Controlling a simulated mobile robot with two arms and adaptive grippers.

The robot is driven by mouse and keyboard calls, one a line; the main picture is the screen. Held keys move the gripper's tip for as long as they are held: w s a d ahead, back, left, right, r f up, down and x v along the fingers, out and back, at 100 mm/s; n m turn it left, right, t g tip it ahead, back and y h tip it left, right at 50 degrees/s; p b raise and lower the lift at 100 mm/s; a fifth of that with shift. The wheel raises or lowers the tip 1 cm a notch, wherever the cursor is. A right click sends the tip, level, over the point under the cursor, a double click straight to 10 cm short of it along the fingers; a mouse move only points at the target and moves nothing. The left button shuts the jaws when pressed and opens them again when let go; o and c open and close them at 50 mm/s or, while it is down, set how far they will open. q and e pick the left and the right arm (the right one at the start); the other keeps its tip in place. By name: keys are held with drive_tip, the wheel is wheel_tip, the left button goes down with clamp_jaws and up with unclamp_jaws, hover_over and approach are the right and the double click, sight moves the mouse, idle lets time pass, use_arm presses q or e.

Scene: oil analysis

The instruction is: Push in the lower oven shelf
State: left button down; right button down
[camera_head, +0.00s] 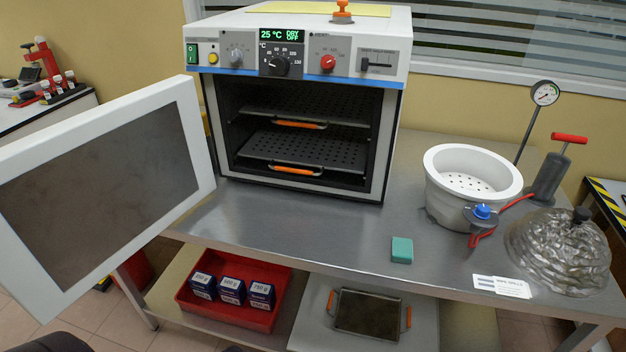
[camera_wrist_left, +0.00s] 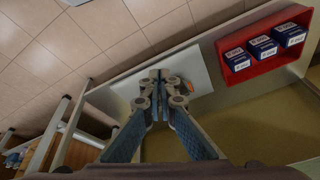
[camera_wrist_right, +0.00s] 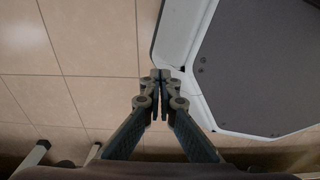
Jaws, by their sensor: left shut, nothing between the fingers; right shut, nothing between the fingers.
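The oven (camera_head: 300,85) stands on the steel table with its white door (camera_head: 105,180) swung wide open to the left. Inside are two perforated shelves. The lower shelf (camera_head: 310,147) has an orange handle (camera_head: 297,171) and sits slightly forward of the upper shelf (camera_head: 320,107), near the oven's front opening. My left gripper (camera_wrist_left: 160,75) is shut and empty, seen in the left wrist view above the table's lower level. My right gripper (camera_wrist_right: 160,75) is shut and empty, seen in the right wrist view over the floor beside the open door. Neither gripper shows in the head view.
A white perforated pot (camera_head: 470,180), a lumpy glass lid (camera_head: 560,250) and a hand pump (camera_head: 550,175) stand on the right of the table. A green block (camera_head: 402,250) lies in front. A red tray (camera_head: 235,318) with boxes and a handled tray (camera_head: 368,312) lie below.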

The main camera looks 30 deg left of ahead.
use_arm(q)
drive_tip(key=w+a+r+m+t+y, duration=0.1)
drive_tip(key=w+a+r+m+t, duration=0.25)
drive_tip(key=w+r, duration=0.35)
drive_tip(key=w+a+r+m+t+y, duration=0.1)
drive_tip(key=w+a+r+m+t, duration=0.3)
drive_tip(key=w, duration=0.6)
drive_tip(key=m+t+y, duration=0.2)
drive_tip(key=m+t, duration=0.2)
drive_tip(key=m, duration=0.1)
approach(320, 164)
drive_tip(key=shift+w+a+f+m+p, duration=0.25)
drive_tip(key=shift+w+f+p, duration=0.2)
drive_tip(key=shift+w+f, duration=0.55)
use_arm(e)
drive_tip(key=shift+d+r, duration=0.4)
drive_tip(key=shift+r, duration=0.05)
use_arm(q)
drive_tip(key=x, duration=0.2)
drive_tip(key=r+x, duration=0.1)
drive_tip(key=x, duration=0.1)
drive_tip(key=shift+w, duration=0.4)
drive_tip(key=shift+w+a, duration=0.15)
drive_tip(key=shift+r, duration=0.2)
use_arm(e)
drive_tip(key=shift+d+r, duration=0.15)
use_arm(q)
drive_tip(key=shift+r, duration=0.1)
